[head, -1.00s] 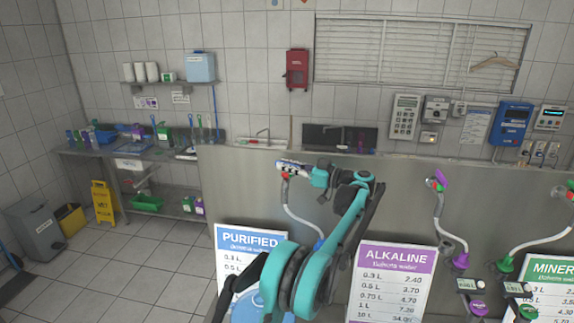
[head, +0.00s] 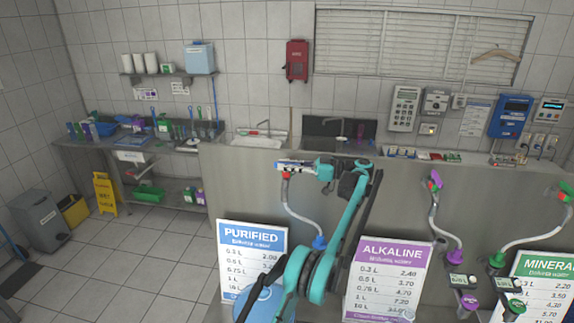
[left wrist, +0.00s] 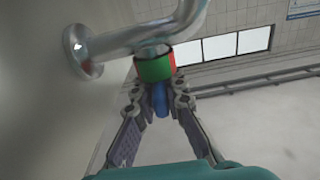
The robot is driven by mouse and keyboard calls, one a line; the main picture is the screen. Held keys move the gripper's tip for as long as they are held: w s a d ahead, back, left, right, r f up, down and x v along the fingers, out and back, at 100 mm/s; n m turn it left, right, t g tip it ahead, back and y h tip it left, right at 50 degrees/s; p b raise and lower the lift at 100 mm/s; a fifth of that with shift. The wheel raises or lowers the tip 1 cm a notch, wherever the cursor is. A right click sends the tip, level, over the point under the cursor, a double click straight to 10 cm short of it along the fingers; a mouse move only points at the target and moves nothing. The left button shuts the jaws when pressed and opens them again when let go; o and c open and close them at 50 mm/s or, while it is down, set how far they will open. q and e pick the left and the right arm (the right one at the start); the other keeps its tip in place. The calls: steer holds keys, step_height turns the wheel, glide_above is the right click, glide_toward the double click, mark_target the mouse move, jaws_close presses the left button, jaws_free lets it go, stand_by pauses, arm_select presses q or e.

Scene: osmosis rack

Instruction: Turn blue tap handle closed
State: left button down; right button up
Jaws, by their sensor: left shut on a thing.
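The blue tap handle (left wrist: 160,102) shows in the left wrist view, below a green and red collar (left wrist: 156,68) on a metal pipe (left wrist: 135,42). My left gripper (left wrist: 160,92) has its two fingers on either side of the handle and is shut on it. In the head view my left gripper (head: 288,165) is at the top of the hose tap above the purified sign (head: 252,255), and hides most of the handle there. The handle's exact angle is hard to tell. My right gripper is not in view.
Purple (head: 435,182) and green-red (head: 565,190) tap handles stand farther right along the steel counter front (head: 400,185). An alkaline sign (head: 388,280) leans below. The tiled floor (head: 120,260) at left is mostly clear, with a yellow wet floor sign (head: 104,194).

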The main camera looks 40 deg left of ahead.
arm_select(q)
steer(key=c, duration=1.6)
jaws_free()
